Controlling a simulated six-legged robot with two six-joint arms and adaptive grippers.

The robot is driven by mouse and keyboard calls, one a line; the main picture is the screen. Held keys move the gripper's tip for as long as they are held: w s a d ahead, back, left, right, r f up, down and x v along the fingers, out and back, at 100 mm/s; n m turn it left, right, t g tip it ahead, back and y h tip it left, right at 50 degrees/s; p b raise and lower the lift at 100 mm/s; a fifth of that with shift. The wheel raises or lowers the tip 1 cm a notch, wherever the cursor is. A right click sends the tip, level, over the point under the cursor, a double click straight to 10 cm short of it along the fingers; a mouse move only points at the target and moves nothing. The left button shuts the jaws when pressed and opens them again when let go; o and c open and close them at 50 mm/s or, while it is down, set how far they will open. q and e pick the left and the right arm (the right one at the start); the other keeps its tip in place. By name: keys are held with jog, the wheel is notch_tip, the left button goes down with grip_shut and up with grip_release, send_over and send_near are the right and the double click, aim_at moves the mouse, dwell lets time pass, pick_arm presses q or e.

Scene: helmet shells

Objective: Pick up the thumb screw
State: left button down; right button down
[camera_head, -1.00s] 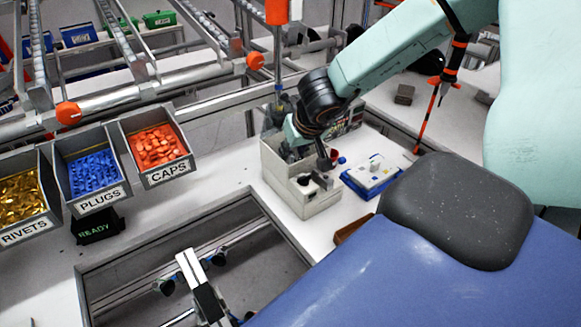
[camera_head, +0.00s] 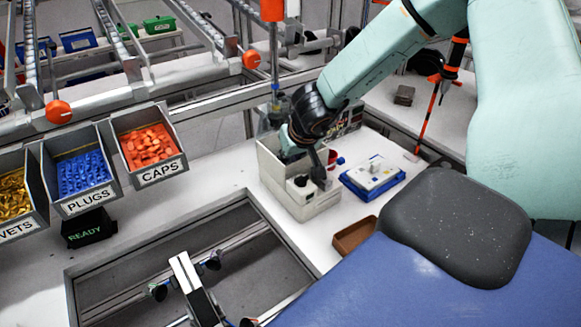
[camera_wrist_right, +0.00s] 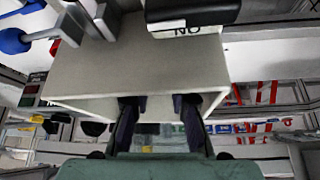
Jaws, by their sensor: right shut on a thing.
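My right gripper (camera_head: 307,158) reaches down from the upper right to the white open-topped box (camera_head: 308,203) on the white bench. One finger is at the box's rear compartment and the other is over its front part. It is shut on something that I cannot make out. In the right wrist view the two dark fingers (camera_wrist_right: 160,108) stand apart at the edge of the box's pale panel (camera_wrist_right: 140,68). I cannot pick out the thumb screw for certain. A round black knob (camera_head: 300,181) shows on the box's front part. My left gripper is not in view.
A blue-and-white block (camera_head: 372,177) and a brown tray (camera_head: 354,236) are right of the box. Bins of blue plugs (camera_head: 85,174) and orange caps (camera_head: 147,146) stand left, with a READY display (camera_head: 88,229) below. A rectangular opening with rails (camera_head: 215,262) lies in front.

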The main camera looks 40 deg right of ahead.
jog(key=shift+a, duration=0.2)
notch_tip(320, 180, up, 10)
jog(key=p, duration=0.5)
jog(key=shift+d, duration=0.1)
